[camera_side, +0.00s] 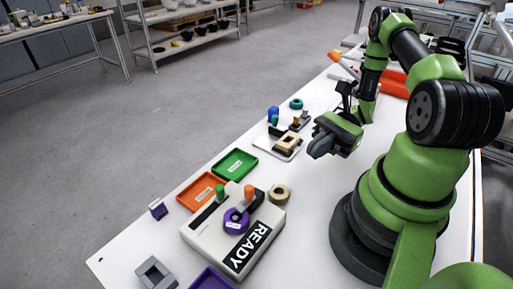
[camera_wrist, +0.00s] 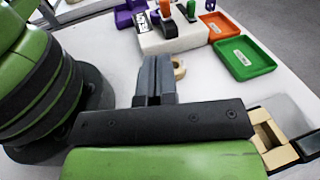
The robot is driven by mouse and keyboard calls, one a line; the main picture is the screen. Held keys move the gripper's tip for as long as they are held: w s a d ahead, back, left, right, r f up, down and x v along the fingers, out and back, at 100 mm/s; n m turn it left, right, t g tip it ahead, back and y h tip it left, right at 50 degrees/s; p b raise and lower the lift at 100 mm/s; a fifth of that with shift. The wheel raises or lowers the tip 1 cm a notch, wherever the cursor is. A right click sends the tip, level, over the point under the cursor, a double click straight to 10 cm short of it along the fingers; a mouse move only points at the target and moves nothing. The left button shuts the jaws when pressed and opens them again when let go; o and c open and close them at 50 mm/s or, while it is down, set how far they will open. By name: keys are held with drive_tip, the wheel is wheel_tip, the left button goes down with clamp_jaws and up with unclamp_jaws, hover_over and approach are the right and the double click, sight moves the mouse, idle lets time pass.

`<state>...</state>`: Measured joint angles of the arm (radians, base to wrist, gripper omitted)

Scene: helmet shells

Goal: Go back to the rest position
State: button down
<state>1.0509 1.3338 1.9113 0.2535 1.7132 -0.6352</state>
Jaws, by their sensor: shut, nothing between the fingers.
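My gripper (camera_side: 320,147) is in the air above the white table, in front of my base in the side view. Its fingers are shut with nothing between them. In the wrist view the two dark fingers (camera_wrist: 156,68) lie side by side, pointing toward the beige READY box. No object touches the gripper. A tan ring (camera_side: 279,194) lies on the table beside the READY box; in the wrist view it is partly hidden behind the fingers (camera_wrist: 179,69).
The READY box (camera_side: 205,236) carries a purple ring (camera_side: 236,221) and green and orange knobs. Green (camera_side: 235,164) and orange (camera_side: 202,192) trays lie beside it. A grey block (camera_side: 155,273) sits at the near edge.

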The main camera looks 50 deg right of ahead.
drive_tip(key=s+a+r+n+t+h, duration=0.1)
drive_tip(key=a+r+n+h, duration=0.3)
drive_tip(key=r+n+h, duration=0.3)
drive_tip(key=s+a+r+n+t+h, duration=0.1)
drive_tip(key=a+r+n+h, duration=0.4)
drive_tip(key=r, duration=1.2)
drive_tip(key=n+t+h, duration=0.1)
drive_tip(key=n+h, duration=0.1)
drive_tip(key=n, duration=0.2)
drive_tip(key=shift+s+h, duration=0.3)
drive_tip(key=shift+s, duration=0.05)
